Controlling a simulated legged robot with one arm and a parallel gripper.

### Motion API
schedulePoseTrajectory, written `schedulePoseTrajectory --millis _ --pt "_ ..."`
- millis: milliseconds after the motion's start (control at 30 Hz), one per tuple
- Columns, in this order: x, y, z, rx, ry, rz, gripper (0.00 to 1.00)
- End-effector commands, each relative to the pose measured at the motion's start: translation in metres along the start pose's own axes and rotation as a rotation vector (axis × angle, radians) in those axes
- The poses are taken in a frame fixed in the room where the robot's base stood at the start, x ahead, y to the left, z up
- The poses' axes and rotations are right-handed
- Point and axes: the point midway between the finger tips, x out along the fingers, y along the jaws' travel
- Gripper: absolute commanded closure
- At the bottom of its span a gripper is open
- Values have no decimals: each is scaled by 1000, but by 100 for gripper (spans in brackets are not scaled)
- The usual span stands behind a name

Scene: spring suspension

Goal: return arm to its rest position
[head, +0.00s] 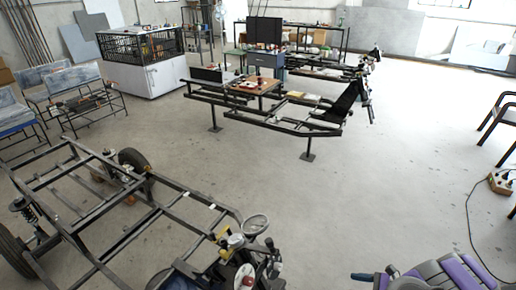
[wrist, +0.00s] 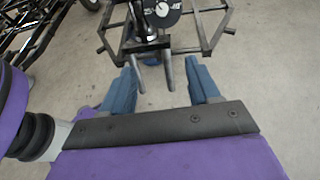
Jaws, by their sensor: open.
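In the head view, purple and grey parts that look like mine show at the lower right.
A vehicle frame (head: 88,235) with wheels stands at the lower left, with a coil spring unit (head: 27,210) on its side. Another frame (head: 262,117) stands mid-floor. The central floor is clear.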

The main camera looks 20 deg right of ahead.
Motion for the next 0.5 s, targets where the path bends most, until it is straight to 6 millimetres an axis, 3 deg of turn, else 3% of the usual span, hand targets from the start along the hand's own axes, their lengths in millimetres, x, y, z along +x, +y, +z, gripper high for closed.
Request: schedulePoseTrajectory --millis 267,367,500 --pt "29 -1 63 -131 4 106 39" --pt "44 2 92 -196 5 166 39" --pt "67 12 146 -323 12 279 39"
